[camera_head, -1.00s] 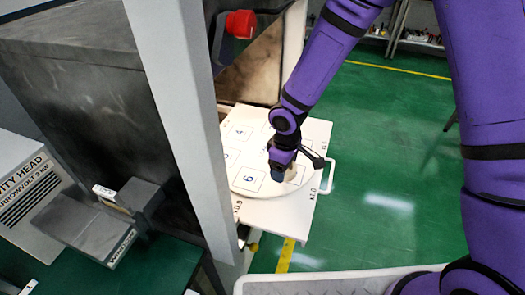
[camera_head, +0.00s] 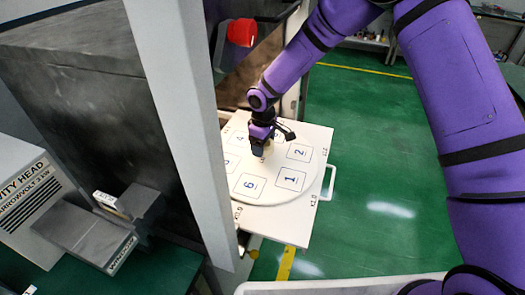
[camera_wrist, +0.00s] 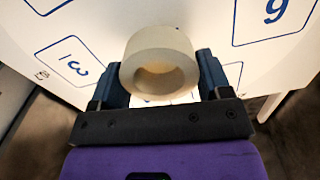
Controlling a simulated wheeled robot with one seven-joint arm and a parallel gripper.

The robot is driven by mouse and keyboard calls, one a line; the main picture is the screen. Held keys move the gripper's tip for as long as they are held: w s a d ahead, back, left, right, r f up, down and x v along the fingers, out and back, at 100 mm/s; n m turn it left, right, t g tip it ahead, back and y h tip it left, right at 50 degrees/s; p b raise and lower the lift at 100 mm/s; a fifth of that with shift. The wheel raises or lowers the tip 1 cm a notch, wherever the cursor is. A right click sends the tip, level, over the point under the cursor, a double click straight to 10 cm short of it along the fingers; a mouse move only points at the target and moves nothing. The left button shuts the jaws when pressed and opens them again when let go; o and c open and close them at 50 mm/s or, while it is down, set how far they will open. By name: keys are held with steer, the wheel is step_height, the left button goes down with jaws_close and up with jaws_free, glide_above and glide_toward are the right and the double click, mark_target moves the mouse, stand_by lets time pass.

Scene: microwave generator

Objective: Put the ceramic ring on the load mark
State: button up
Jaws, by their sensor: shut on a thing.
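The pale ceramic ring (camera_wrist: 160,62) sits between the two fingers of my gripper (camera_wrist: 160,78) in the wrist view, its opening facing the camera. My gripper is shut on it. In the head view my gripper (camera_head: 260,152) is over the middle of the round white turntable (camera_head: 275,192), and the ring is mostly hidden there. I cannot tell whether the ring touches the surface. Numbered squares surround the gripper, among them 1 (camera_head: 290,180), 2 (camera_head: 299,152) and 6 (camera_head: 249,186). I cannot tell which mark is the load mark.
The white tray (camera_head: 318,190) under the turntable has a handle (camera_head: 329,182) on its right. A grey door post (camera_head: 180,120) stands close on the left. A red knob (camera_head: 241,32) juts out above. A grey latch block (camera_head: 130,200) is at lower left. Green floor lies open to the right.

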steer(key=shift+w+a+f, duration=0.1)
steer(key=shift+w, duration=0.25)
steer(key=shift+f, duration=1.65)
steer(key=shift+s+f, duration=0.1)
steer(key=o, duration=1)
steer(key=shift+r, duration=3.85)
